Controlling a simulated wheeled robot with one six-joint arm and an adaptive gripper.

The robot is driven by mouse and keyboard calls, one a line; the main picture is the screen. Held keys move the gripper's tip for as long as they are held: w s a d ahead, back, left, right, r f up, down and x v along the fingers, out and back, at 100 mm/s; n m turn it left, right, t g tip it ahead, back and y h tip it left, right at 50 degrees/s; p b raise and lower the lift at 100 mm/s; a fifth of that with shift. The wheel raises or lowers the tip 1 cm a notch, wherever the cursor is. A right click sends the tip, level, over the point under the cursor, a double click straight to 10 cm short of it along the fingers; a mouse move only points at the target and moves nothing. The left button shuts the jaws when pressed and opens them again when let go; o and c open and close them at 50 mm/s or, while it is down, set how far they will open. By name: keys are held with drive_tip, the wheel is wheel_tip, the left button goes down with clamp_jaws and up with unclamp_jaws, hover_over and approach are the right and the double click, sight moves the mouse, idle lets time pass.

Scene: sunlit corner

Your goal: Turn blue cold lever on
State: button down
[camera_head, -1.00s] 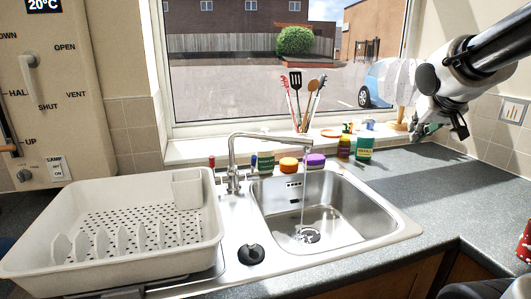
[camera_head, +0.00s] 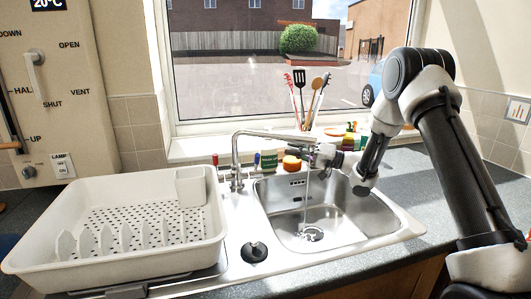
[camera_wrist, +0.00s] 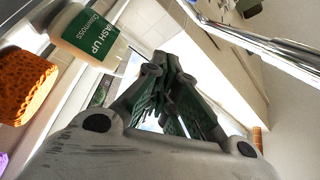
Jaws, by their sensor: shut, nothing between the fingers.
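The chrome tap (camera_head: 236,165) stands behind the sink, its long spout reaching right over the basin. A small blue-tipped lever (camera_head: 256,159) shows right of the tap's body, and a red-tipped lever (camera_head: 215,160) left of it. A thin stream of water (camera_head: 305,195) falls from the spout. My gripper (camera_head: 318,157) is near the spout's end, to the right of the blue lever and apart from it. In the wrist view my gripper (camera_wrist: 168,72) is shut and empty. The spout (camera_wrist: 255,35) crosses the upper right there. The blue lever is not seen in that view.
Utensils (camera_head: 300,90) stand on the sill behind. A white dish rack (camera_head: 110,250) fills the left. The steel basin (camera_head: 350,215) lies below.

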drive_tip(key=shift+g+y, duration=0.4)
drive_tip(key=shift+g, duration=0.1)
drive_tip(key=x, duration=0.6)
drive_tip(key=s+x, duration=0.1)
drive_tip(key=x, duration=0.2)
drive_tip(key=shift+a+f, duration=0.3)
drive_tip(key=shift+a, duration=0.3)
drive_tip(key=s, duration=0.1)
drive_tip(key=s+f, duration=0.1)
drive_tip(key=s, duration=0.1)
drive_tip(key=shift+s+f, duration=0.2)
drive_tip(key=shift+f, duration=0.1)
